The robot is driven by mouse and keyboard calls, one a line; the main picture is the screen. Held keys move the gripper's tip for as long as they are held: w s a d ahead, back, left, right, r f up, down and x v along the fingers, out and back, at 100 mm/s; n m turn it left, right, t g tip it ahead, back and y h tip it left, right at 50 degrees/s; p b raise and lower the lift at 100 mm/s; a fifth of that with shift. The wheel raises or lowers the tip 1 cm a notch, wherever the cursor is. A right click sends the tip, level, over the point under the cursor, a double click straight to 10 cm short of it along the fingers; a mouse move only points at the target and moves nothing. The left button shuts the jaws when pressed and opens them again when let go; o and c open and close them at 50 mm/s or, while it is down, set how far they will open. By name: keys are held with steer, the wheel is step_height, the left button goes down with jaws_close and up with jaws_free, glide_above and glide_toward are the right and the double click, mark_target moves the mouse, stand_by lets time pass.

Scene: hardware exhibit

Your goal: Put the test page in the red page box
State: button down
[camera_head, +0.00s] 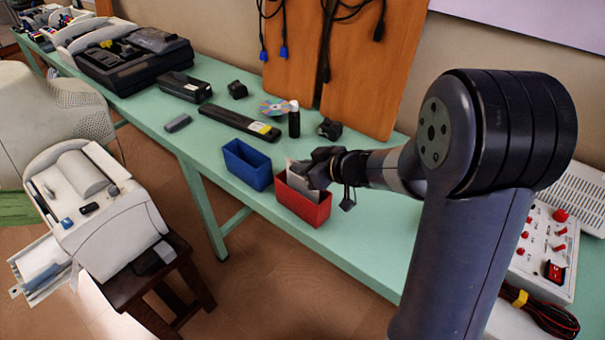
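The red page box (309,211) stands on the green bench at the middle of the view, to the right of a blue box. My gripper (318,176) is at the red box's opening, reaching in from the right. A pale grey-white sheet, which looks like the test page (298,172), stands up at the left part of the red box's opening, against my gripper. Its lower part is hidden by the box wall. My fingertips are too small and partly hidden, so I cannot tell whether they grip the sheet.
The blue box (247,165) stands close beside the red one. Behind are a long black device (240,122), a disc (274,107), a dark bottle (294,121) and a small black block (330,129). A control panel (545,250) is at right. The bench front is clear.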

steer(key=shift+f, duration=0.7)
steer(key=c, duration=2.1)
jaws_free()
steer(key=shift+f, duration=0.1)
steer(key=shift+c, duration=0.2)
steer(key=o, duration=0.5)
steer(key=shift+c, duration=0.2)
steer(key=p+v, duration=0.2)
steer(key=v, duration=1)
